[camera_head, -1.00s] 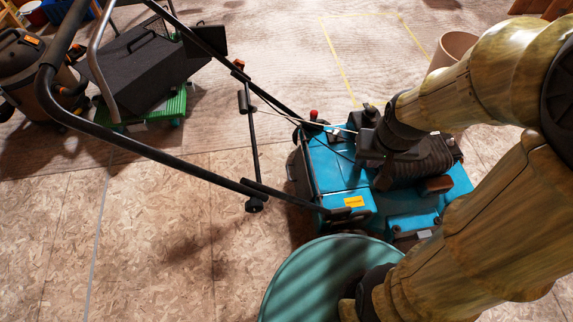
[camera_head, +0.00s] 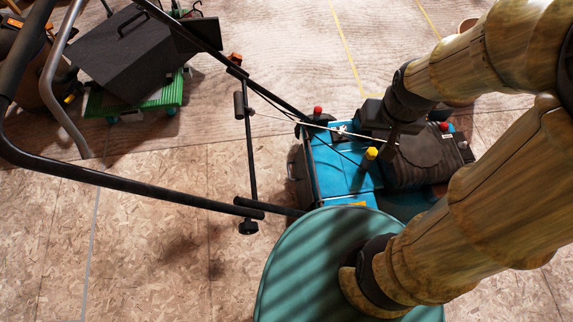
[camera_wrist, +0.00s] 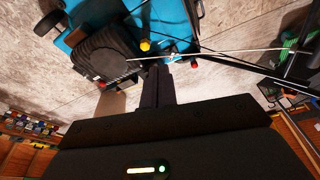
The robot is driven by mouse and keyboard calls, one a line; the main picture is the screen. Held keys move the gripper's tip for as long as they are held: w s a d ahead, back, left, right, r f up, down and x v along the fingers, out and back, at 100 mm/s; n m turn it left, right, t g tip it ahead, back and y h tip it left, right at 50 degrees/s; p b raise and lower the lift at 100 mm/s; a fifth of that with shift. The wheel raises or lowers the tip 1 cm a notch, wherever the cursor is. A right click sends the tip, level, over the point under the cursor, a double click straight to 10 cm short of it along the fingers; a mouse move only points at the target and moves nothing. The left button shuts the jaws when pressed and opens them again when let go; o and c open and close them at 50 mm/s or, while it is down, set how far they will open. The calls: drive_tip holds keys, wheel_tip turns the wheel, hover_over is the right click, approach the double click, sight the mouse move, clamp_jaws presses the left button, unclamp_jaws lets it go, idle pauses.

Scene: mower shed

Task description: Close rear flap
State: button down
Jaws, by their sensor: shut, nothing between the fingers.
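The lawn mower has a blue deck (camera_head: 335,172) and a dark ribbed engine (camera_head: 425,160); the deck also shows in the wrist view (camera_wrist: 165,20). A dark panel (camera_head: 297,165) stands at the mower's rear, on the handle side. It is probably the rear flap, but its angle is hard to tell. My gripper (camera_wrist: 158,84) is shut and empty, pointing toward the mower beside the engine. In the head view my wrist hangs over the mower and the fingertips are hard to make out. The deck's near part is hidden behind my own body.
The mower's black handle (camera_head: 130,198) reaches left across the view, with thin cables running to the deck. A yellow cap (camera_head: 371,153) and a red knob (camera_head: 318,110) stick up. A dark box (camera_head: 140,50) rests on a green cart (camera_head: 140,98). Floor below the handle is clear.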

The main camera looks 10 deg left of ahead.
drive_tip(key=n+g+b, duration=0.2)
drive_tip(key=n+b, duration=0.3)
drive_tip(key=n, duration=0.7)
hover_over(297, 180)
drive_tip(key=w+d, duration=0.2)
drive_tip(key=d, duration=0.4)
wheel_tip(297, 180, down, 18)
drive_tip(key=r, duration=0.1)
drive_tip(key=a+f+n+b, duration=0.1)
drive_tip(key=a+f+n, duration=0.3)
drive_tip(key=f, duration=0.6)
drive_tip(key=a+f+n+b, duration=0.2)
drive_tip(key=a+f+n, duration=0.3)
drive_tip(key=a+f, duration=0.4)
drive_tip(key=shift+w+f+g+y, duration=0.3)
drive_tip(key=shift+w+f+g, duration=0.1)
drive_tip(key=shift+f, duration=0.55)
drive_tip(key=shift+f, duration=0.1)
wheel_tip(297, 180, down, 13)
drive_tip(key=d+b, duration=0.2)
drive_tip(key=b, duration=0.6)
drive_tip(key=shift+w+d, duration=0.15)
drive_tip(key=shift+w, duration=0.1)
